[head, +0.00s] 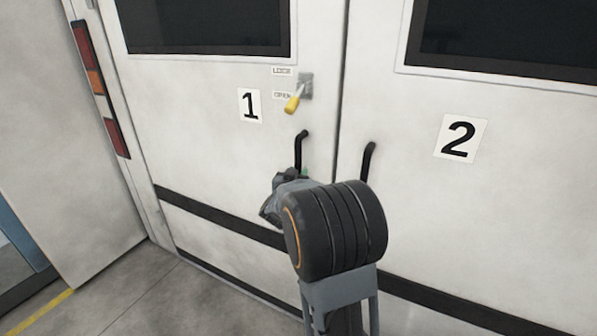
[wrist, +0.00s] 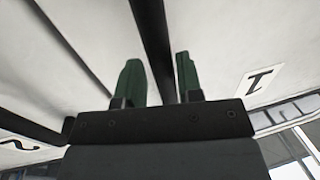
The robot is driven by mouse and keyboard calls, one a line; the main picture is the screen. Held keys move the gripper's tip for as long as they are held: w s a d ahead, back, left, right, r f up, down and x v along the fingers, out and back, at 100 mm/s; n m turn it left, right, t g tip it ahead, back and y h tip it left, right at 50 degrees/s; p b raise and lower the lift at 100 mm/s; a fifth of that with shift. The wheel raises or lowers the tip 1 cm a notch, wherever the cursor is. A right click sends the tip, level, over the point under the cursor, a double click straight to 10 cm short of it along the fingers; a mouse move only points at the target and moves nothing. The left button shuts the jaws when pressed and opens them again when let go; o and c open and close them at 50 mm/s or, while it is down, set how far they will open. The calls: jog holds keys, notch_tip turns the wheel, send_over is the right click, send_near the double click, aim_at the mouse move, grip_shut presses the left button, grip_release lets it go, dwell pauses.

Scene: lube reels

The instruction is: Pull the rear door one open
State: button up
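Rear door one (head: 222,150) is the white left door marked "1" in the head view, closed against the seam beside door two. Its black vertical handle (head: 299,150) is near the seam, its lower part hidden by my gripper and arm. The same handle shows as a dark bar in the wrist view (wrist: 152,38). My gripper's green fingers (wrist: 158,83) stand on either side of this bar, with a small gap at the right finger. The yellow-tipped latch lever (head: 293,103) above the handle points down-left beside the "OPEN" label.
A white side panel (head: 60,170) stands at the left. Bare grey floor (head: 150,300) lies at the lower left.

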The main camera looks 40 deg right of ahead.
jog(key=shift+x, duration=1.75)
grip_shut()
